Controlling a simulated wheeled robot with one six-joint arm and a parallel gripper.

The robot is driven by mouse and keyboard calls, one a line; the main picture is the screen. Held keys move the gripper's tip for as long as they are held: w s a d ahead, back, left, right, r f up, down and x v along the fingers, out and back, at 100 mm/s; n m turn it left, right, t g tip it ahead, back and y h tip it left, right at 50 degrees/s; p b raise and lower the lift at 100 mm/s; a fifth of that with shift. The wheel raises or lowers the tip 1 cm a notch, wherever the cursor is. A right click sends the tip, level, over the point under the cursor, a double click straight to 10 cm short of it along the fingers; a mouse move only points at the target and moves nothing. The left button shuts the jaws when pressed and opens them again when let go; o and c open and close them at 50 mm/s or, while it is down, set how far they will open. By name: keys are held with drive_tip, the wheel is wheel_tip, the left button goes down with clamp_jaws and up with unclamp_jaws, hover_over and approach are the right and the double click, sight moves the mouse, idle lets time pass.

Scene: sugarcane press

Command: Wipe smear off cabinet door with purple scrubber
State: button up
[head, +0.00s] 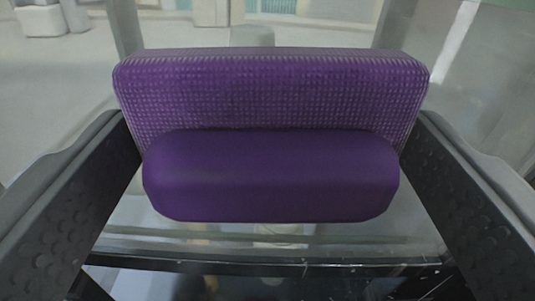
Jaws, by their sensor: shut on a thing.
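The purple scrubber (268,98) fills the middle of the head view, with a textured wide pad at the far side and a smooth block-shaped handle nearer to me. My gripper (270,175) is shut on the scrubber, with one dark finger at its left and one at its right. Behind and below the scrubber is a clear, glass-like panel; I cannot tell whether it is the cabinet door. I cannot make out a smear. The scrubber hides the middle of the view, and I cannot tell whether its pad touches anything.
A dark horizontal edge with pale specks (300,267) crosses the bottom of the view. A pale upright post (125,25) stands behind the scrubber at the left. A white blocky object (40,18) is at the far left on a pale floor.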

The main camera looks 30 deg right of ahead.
drive_tip(key=shift+s+d, duration=0.35)
drive_tip(key=shift+d, duration=0.3)
drive_tip(key=shift+v, duration=3.05)
drive_tip(key=shift+s, duration=0.1)
drive_tip(key=v, duration=0.2)
drive_tip(key=shift+s+a, duration=0.25)
drive_tip(key=shift+s, duration=0.1)
